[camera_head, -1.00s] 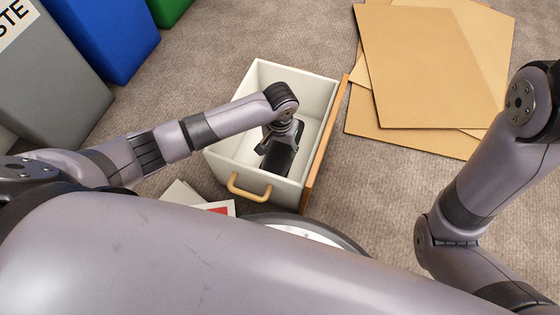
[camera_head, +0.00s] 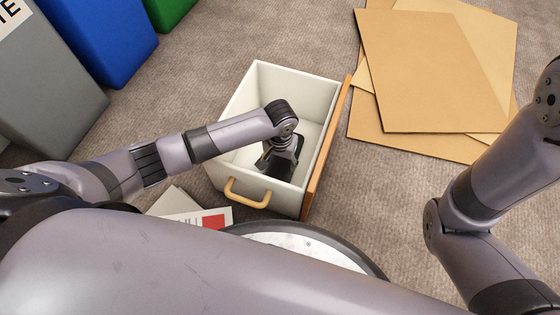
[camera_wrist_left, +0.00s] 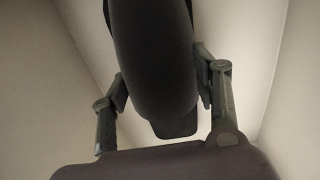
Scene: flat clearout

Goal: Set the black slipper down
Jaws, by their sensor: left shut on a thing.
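The black slipper (camera_wrist_left: 152,60) shows in the left wrist view as a dark rounded shape between the two fingers of my left gripper (camera_wrist_left: 160,88), which is shut on it. In the head view the slipper (camera_head: 278,168) is a dark patch below my left wrist, inside the white drawer box (camera_head: 247,97). My left gripper (camera_head: 272,157) reaches down into the box from the left. Whether the slipper touches the box floor I cannot tell. My right arm shows at the right edge, but its gripper is out of view.
The box has a wooden front panel (camera_head: 328,150) and a yellow handle (camera_head: 247,194). Flat cardboard sheets (camera_head: 430,70) lie at the upper right. Blue (camera_head: 105,35), grey (camera_head: 45,85) and green (camera_head: 165,10) bins stand at the upper left. Papers (camera_head: 195,219) lie near my base.

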